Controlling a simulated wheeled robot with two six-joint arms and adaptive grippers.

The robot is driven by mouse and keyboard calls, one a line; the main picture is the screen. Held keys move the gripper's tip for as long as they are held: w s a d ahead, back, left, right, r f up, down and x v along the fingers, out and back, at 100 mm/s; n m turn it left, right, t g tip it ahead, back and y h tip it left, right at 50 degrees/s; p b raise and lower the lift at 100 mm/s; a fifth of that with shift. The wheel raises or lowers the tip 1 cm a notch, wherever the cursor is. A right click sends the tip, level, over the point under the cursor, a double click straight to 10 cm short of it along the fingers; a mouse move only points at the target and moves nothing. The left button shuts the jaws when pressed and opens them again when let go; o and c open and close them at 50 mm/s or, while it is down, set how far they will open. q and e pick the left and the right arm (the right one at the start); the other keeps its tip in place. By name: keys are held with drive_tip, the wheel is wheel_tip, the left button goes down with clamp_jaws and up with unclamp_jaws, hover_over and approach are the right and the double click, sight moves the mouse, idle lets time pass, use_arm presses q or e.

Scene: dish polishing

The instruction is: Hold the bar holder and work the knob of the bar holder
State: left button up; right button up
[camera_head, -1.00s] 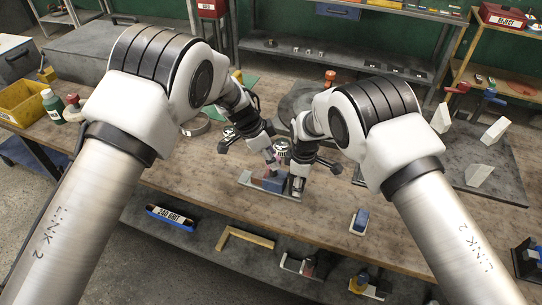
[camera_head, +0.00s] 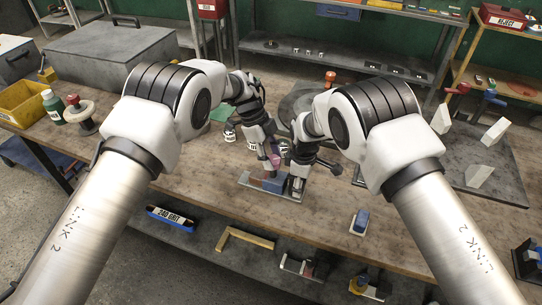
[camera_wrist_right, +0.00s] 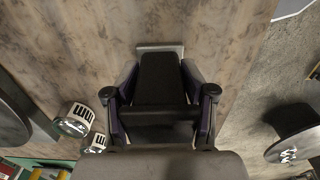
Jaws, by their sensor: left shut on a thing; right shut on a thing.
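The bar holder (camera_head: 249,182), a flat grey metal plate with a blue block on it, lies on the wooden bench. My left gripper (camera_head: 273,166) points down over its middle and is shut on a small reddish part, apparently the knob, which the fingers mostly hide. My right gripper (camera_head: 298,181) is shut on the right end of the bar holder. In the right wrist view the dark fingers of my right gripper (camera_wrist_right: 160,110) cover most of the holder; only a pale edge of the bar holder (camera_wrist_right: 160,46) shows beyond them.
A small blue-topped block (camera_head: 360,221) lies on the bench at the right front. A yellow bin (camera_head: 22,103) and green bottle (camera_head: 52,105) stand at the left.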

use_arm(q)
drive_tip(key=m, duration=0.2)
drive_tip(key=m+g+y, duration=0.1)
drive_tip(key=m, duration=0.1)
drive_tip(key=shift+s+d+f+g, duration=0.1)
drive_tip(key=shift+d+f+g, duration=0.1)
drive_tip(key=shift+g, duration=0.1)
use_arm(e)
drive_tip(key=shift+f, duration=0.2)
use_arm(q)
drive_tip(key=shift+m+g+y, duration=0.3)
drive_tip(key=shift+m+y, duration=0.1)
drive_tip(key=shift+m, duration=1.2)
drive_tip(key=o, duration=1.1)
drive_tip(key=shift+o, duration=0.2)
drive_tip(key=shift+r, duration=0.1)
drive_tip(key=shift+a+r, duration=0.1)
